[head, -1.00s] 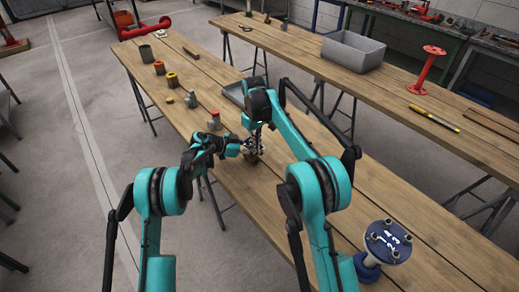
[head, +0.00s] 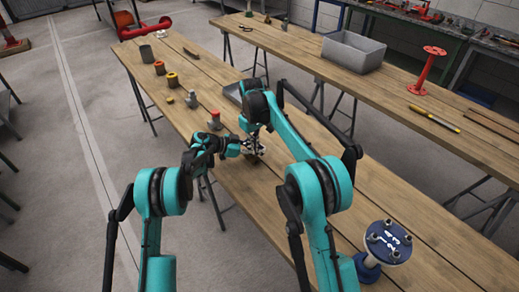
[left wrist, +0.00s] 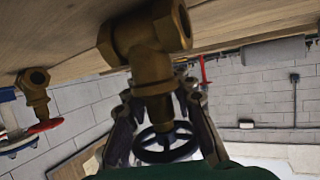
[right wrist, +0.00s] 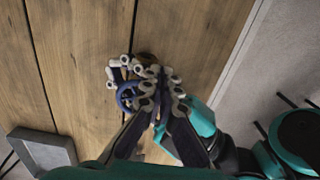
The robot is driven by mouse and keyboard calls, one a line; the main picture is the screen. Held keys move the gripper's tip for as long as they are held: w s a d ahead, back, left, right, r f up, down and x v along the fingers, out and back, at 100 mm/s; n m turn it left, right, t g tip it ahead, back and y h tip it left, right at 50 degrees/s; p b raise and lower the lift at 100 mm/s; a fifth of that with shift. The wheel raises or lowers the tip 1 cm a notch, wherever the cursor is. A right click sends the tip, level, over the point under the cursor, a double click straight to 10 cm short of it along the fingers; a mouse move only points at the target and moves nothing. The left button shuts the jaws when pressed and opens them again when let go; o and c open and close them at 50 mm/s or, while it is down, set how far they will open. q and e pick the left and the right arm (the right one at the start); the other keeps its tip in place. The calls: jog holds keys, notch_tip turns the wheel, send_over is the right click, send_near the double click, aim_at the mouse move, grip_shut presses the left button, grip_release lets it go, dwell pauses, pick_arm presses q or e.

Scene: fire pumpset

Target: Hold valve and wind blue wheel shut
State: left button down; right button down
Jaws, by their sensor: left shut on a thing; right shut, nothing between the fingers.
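A brass valve (left wrist: 153,65) with a hexagonal end fills the middle of the left wrist view. Its handwheel (left wrist: 167,143), dark there, shows as a blue ring in the right wrist view (right wrist: 127,97). My left gripper (left wrist: 160,100) is shut on the valve, with its fingers on either side of the body near the wheel. My right gripper (right wrist: 160,93) is shut and empty, its fingertips close beside the wheel and left fingers; I cannot tell whether they touch. In the head view the left gripper (head: 240,147) and right gripper (head: 253,143) meet over the table, largely hiding the valve.
The wooden table (head: 205,85) carries several small pots and fittings, including a red-topped one (head: 214,119). A grey tray (right wrist: 42,150) lies near the grippers. A blue flanged post (head: 388,242) stands at the near right. A second table holds a grey bin (head: 352,50).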

notch_tip(320, 180, up, 6)
dwell(0.5)
jog(key=shift+d, duration=0.1)
notch_tip(320, 180, down, 6)
jog(key=w+d, duration=0.2)
jog(key=shift+w+d, duration=0.3)
jog(key=shift+d, duration=0.1)
dwell(0.3)
jog(key=shift+a, duration=0.1)
dwell(0.7)
jog(key=shift+s+a, duration=0.6)
jog(key=shift+a, duration=0.2)
jog(key=shift+s+a, duration=0.35)
jog(key=shift+a, duration=0.25)
